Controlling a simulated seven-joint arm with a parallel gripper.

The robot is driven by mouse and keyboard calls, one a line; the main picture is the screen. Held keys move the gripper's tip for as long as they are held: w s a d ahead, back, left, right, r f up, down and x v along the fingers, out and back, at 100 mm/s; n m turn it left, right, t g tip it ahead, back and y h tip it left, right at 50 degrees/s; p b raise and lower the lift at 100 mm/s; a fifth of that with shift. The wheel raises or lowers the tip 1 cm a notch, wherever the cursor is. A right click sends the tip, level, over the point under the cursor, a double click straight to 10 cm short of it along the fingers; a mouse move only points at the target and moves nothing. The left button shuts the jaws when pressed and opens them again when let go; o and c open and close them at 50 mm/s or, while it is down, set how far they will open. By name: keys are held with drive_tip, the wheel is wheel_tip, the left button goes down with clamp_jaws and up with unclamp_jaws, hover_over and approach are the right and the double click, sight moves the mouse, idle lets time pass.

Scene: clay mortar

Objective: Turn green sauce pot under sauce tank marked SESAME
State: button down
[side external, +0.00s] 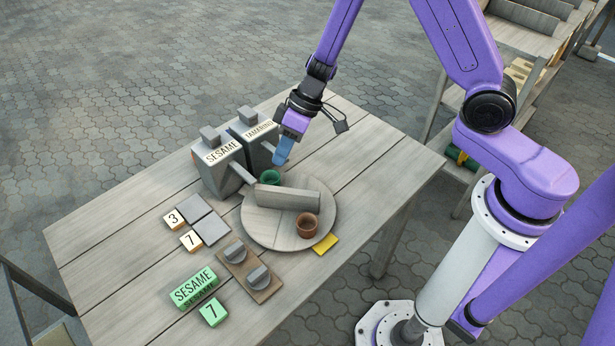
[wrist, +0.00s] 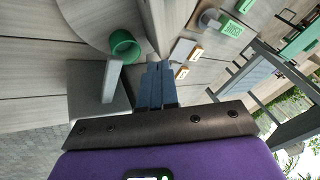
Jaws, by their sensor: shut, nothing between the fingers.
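The green pot (side external: 270,178) stands on the round wooden turntable (side external: 259,226), behind its upright divider board (side external: 288,198). The tank marked SESAME (side external: 222,172) is left of the pot; its spout (side external: 243,173) ends left of the pot. The tank marked TAMARIND (side external: 253,137) stands beside it, partly behind my gripper. My gripper (side external: 281,158) is shut and empty, pointing down just above and behind the pot. In the wrist view, the pot (wrist: 124,46) is left of the closed fingertips (wrist: 157,67), and a tank's spout (wrist: 112,79) reaches toward it. That tank's label is not visible there.
A brown pot (side external: 307,225) stands on the turntable's front side, near a yellow tab (side external: 325,243). The right tabletop is clear.

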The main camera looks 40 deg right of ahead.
drive_tip(key=s+a+f+h, duration=0.2)
drive_tip(key=s+a+h, duration=0.15)
drive_tip(key=s, duration=0.25)
drive_tip(key=t+h, duration=0.5)
drive_tip(key=t, duration=0.1)
approach(317, 205)
drive_tip(key=shift+m+y, duration=0.25)
drive_tip(key=shift+m, duration=0.15)
drive_tip(key=shift+a+x, duration=0.15)
drive_tip(key=shift+x, duration=1.4)
drive_tip(key=shift+a+x, duration=0.15)
drive_tip(key=shift+x, duration=1.4)
drive_tip(key=shift+w+d, duration=0.15)
drive_tip(key=shift+d, duration=0.35)
drive_tip(key=shift+w+d, duration=0.25)
drive_tip(key=shift+d, duration=0.3)
drive_tip(key=shift+w+d, duration=0.3)
drive_tip(key=shift+d, duration=0.25)
drive_tip(key=shift+w+d, duration=1.05)
drive_tip(key=shift+w, duration=0.05)
drive_tip(key=shift+w+d, duration=0.1)
drive_tip(key=shift+w, duration=0.1)
